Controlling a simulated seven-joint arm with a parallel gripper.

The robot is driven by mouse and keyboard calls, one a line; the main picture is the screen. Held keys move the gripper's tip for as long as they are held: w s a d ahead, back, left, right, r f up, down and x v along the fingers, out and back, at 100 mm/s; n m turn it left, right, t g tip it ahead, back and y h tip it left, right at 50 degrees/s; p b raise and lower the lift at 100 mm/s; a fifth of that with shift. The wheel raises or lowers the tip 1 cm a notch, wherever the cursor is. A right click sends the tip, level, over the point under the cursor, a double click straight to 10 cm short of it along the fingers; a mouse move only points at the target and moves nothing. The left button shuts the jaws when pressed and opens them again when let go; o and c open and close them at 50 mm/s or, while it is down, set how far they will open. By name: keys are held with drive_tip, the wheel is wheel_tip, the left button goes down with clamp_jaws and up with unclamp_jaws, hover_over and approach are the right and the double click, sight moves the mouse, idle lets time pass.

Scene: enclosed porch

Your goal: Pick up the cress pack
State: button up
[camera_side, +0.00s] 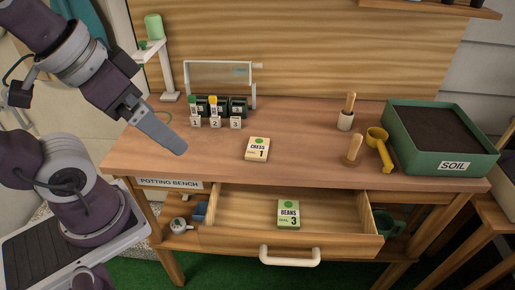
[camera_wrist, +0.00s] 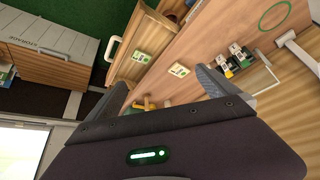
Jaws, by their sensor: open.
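The cress pack (camera_side: 257,149), a small cream packet with a green dot, "CRESS" and the number 1, lies flat on the wooden potting bench (camera_side: 215,165) near its front middle. It also shows in the wrist view (camera_wrist: 179,70). My gripper (camera_side: 176,148) hangs above the bench's left part in the side view, left of the pack and apart from it. Its jaws (camera_wrist: 158,88) are open and empty in the wrist view.
A similar beans pack (camera_side: 289,215), number 3, lies in the open drawer (camera_side: 335,222). Right are a dibber (camera_side: 354,148), yellow scoop (camera_side: 380,148) and soil tray (camera_side: 395,145). The bench around the cress pack is clear.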

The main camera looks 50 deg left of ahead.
drive_tip(key=w+d+r+n+t+h, duration=0.1)
drive_tip(key=w+d+n+t, duration=0.15)
drive_tip(key=w+d, duration=0.7)
drive_tip(key=w+d+r+n+t+h, duration=0.1)
drive_tip(key=w+d+n+t, duration=0.15)
drive_tip(key=w, duration=1.35)
drive_tip(key=w+a+f+n+y, duration=0.2)
drive_tip(key=w+f+n, duration=0.2)
drive_tip(key=w+f, duration=0.15)
drive_tip(key=n+g+y, duration=0.4)
drive_tip(key=y, duration=1)
hover_over(257, 149)
drive_tip(key=s+d, duration=0.1)
drive_tip(key=d, duration=0.3)
wheel_tip(257, 149, down, 13)
drive_tip(key=shift+s+d+f, duration=0.1)
drive_tip(key=shift+d, duration=0.05)
drive_tip(key=shift+s+f+g+y, duration=0.2)
drive_tip(key=shift+s+g+y, duration=0.1)
drive_tip(key=f, duration=0.6)
drive_tip(key=shift+a+f, duration=0.2)
drive_tip(key=shift+f, duration=0.15)
drive_tip(key=x, duration=0.3)
drive_tip(key=shift+w+r, duration=0.1)
drive_tip(key=shift+r, duration=0.05)
drive_tip(key=shift+n, duration=0.3)
drive_tip(key=c, duration=1.9)
